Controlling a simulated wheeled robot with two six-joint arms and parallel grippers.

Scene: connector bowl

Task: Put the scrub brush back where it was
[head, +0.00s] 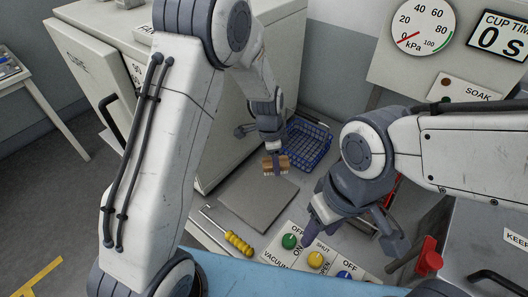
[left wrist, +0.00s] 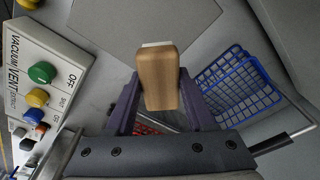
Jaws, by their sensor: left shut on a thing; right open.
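The scrub brush (head: 275,165) has a wooden back and pale bristles that face down in the head view. My left gripper (head: 274,156) is shut on it and holds it over the bench, between the grey mat and the blue basket. In the left wrist view the wooden brush (left wrist: 158,78) sits between the two purple fingers (left wrist: 158,100). My right gripper (head: 350,228) is open and empty near the control box; the arm partly hides its fingers.
A blue wire basket (head: 310,143) stands behind the brush, also in the left wrist view (left wrist: 236,82). A grey square mat (head: 258,203) lies in front, bare. A yellow-handled tool (head: 238,243) and a control box with coloured knobs (head: 300,262) are nearer. A white cabinet (head: 215,110) stands left.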

